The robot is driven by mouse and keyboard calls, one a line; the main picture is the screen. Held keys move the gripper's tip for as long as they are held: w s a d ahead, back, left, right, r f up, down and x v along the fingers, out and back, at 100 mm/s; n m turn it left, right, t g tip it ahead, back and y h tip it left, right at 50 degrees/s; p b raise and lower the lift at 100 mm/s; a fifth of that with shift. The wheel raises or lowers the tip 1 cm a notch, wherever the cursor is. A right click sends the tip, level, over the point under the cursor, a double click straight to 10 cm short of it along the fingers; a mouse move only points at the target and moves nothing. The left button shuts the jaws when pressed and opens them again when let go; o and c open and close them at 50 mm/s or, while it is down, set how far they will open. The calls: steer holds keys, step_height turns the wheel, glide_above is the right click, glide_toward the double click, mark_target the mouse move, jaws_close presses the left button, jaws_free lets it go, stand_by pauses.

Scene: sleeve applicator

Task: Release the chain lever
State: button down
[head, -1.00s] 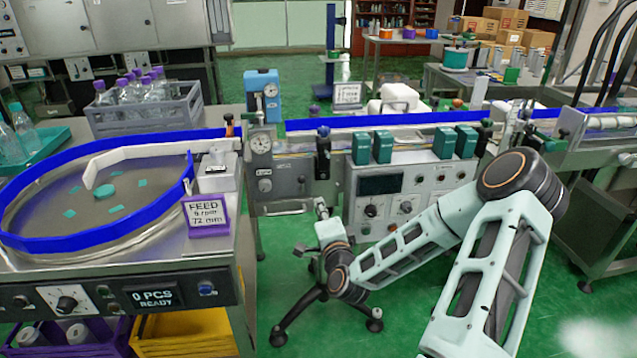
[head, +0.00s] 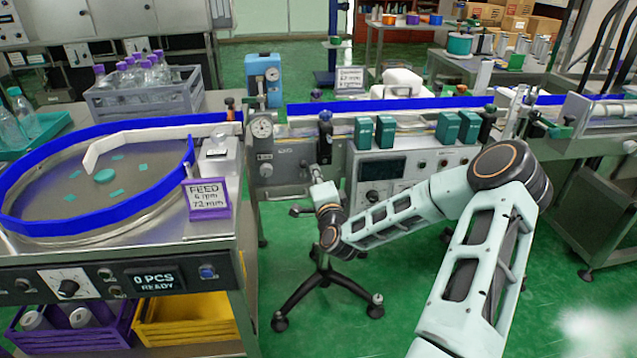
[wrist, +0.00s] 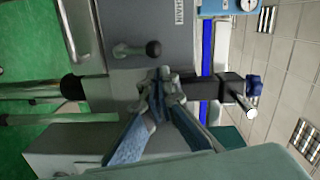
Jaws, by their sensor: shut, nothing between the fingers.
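A short lever with a black knob (wrist: 153,49) sticks out from the grey machine panel (wrist: 125,20). In the wrist view it lies just beyond my fingertips, apparently apart from them. In the head view my gripper (head: 316,174) is at the front of the panel, below the round dial, close to a small dark knob (head: 303,163). Whether it touches the knob cannot be told there.
A dark clamp post with a blue knob (wrist: 253,84) stands close to my gripper in the wrist view. A control box (head: 400,170) is to the right. The round feed table (head: 60,235) is to the left.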

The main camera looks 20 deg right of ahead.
mark_target(303, 171)
steer(key=shift+x, duration=1.45)
